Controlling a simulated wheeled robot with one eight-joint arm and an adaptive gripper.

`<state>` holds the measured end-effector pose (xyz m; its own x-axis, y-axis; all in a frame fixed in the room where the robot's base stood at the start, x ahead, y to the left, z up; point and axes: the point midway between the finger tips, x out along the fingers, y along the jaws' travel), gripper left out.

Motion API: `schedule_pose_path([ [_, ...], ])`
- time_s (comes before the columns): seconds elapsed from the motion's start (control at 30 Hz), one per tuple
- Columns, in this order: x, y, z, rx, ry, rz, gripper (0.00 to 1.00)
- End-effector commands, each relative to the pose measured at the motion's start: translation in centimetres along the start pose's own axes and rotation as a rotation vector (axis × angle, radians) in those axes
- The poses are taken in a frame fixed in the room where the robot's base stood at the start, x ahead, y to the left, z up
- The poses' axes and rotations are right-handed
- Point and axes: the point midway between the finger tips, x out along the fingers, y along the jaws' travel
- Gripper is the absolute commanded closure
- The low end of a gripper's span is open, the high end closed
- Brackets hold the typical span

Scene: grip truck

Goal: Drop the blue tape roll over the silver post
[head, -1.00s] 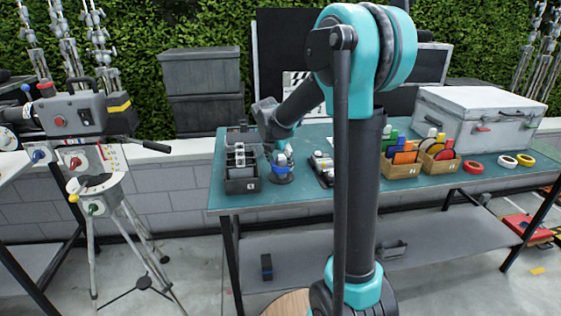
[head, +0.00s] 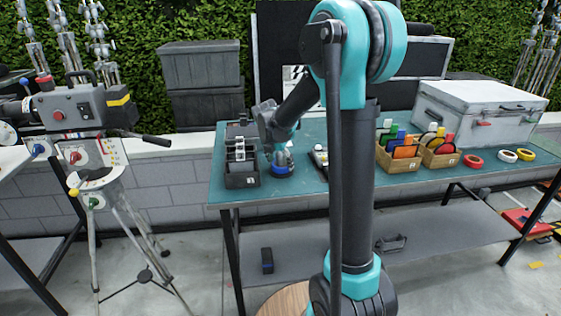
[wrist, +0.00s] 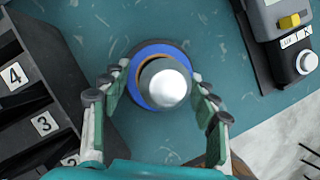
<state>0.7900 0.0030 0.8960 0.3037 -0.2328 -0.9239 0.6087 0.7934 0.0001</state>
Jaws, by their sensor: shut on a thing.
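The blue tape roll (wrist: 141,50) lies around the silver post (wrist: 166,84) in the wrist view. The post's domed top stands up through the hole and hides the lower right of the ring. Some of the roll's brown core shows at the upper left. My gripper (wrist: 158,92) is shut on the roll, one finger on each side of it. In the head view the roll (head: 283,170) shows as a blue band low at my gripper (head: 280,155), near the table top. How far down the post the roll sits is hard to tell.
A dark numbered rack (head: 241,179) stands close on the left on the teal table (head: 310,200). A device with a yellow button (wrist: 289,21) is close on the right. Wooden boxes (head: 402,164), a white case (head: 480,112) and several tape rolls (head: 507,156) stand farther right.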

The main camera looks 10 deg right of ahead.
Motion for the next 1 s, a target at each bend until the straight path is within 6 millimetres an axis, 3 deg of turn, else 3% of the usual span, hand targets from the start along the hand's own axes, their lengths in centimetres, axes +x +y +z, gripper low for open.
schedule_pose_path([
  [0.03, 0.1, 0.0, 0.0, 0.0, 0.0, 0.0, 0.39],
  [0.23, 0.0, 0.0, 0.0, 0.0, 0.0, 0.0, 0.16],
  [0.63, -0.6, 0.0, 0.0, -0.001, 0.0, 0.0, 0.16],
  [0.77, -2.4, 0.0, 0.0, -0.002, 0.0, 0.0, 0.16],
  [1.0, -7.3, 0.0, -0.1, -0.002, 0.0, 0.0, 0.16],
])
